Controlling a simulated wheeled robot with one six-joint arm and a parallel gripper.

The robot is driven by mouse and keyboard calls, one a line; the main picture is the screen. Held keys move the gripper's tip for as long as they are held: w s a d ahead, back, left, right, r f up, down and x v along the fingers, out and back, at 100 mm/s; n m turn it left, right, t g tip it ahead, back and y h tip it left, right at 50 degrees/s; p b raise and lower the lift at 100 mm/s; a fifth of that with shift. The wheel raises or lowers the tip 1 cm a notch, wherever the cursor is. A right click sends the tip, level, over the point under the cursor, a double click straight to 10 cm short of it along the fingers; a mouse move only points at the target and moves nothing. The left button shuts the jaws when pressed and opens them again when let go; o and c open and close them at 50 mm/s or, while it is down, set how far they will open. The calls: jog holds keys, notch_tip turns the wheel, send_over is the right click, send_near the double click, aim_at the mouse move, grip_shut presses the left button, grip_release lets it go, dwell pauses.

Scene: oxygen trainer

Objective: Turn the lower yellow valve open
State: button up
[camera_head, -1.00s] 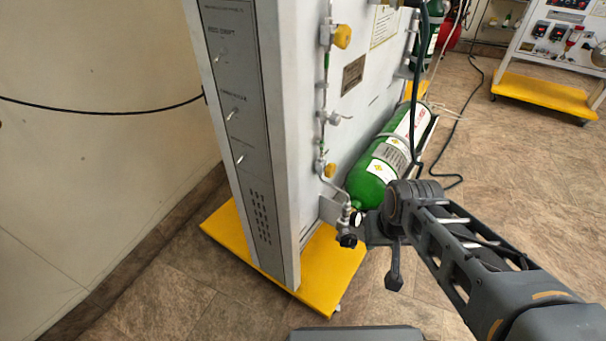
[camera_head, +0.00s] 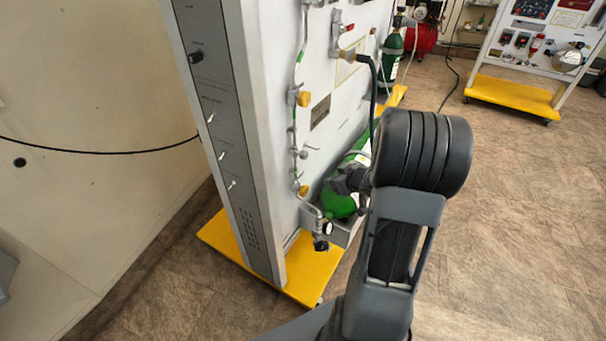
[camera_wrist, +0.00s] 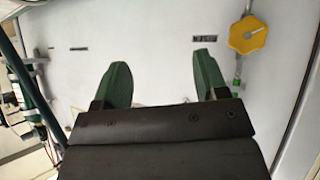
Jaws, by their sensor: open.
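The lower yellow valve (camera_head: 302,190) is a small knob low on the pipe at the panel's near edge in the head view. A second yellow valve (camera_head: 304,98) sits above it on the same pipe. One yellow knob (camera_wrist: 247,35) shows at the upper right of the wrist view; I cannot tell which of the two it is. My gripper (camera_wrist: 163,75) is open and empty, its two green fingers pointing at the white panel. The knob lies to the right of and beyond the right finger, apart from it. In the head view my arm hides the fingertips.
A green cylinder (camera_head: 339,204) lies behind my wrist, partly hidden. A fitting with a black knob (camera_head: 321,245) sticks out below the lower valve. The panel stands on a yellow base (camera_head: 310,272). Open floor (camera_head: 510,220) lies to the right. Hoses show at the wrist view's left.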

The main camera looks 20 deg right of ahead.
aim_at(306, 192)
jog(key=s+a+n+y+p, duration=0.1)
jog(key=s+a+y+p, duration=0.1)
jog(key=s+y+p, duration=0.4)
jog(key=shift+y, duration=0.8)
jog(key=b+x, duration=0.1)
jog(key=x, duration=0.3)
jog(key=b+x, duration=0.1)
jog(key=x, duration=0.3)
jog(key=b+x, duration=0.2)
jog(key=x, duration=0.2)
jog(key=shift+a+f, duration=0.15)
jog(key=shift+a, duration=0.4)
jog(key=c, duration=0.9)
jog(key=shift+f+n+h+b, duration=0.2)
jog(key=shift+n+h+b, duration=0.4)
jog(key=shift+n+b, duration=0.5)
jog(key=shift+c, duration=0.2)
jog(key=shift+r+n+t+h, duration=0.15)
jog(key=shift+n+t+h, duration=0.15)
jog(key=shift+n, duration=0.2)
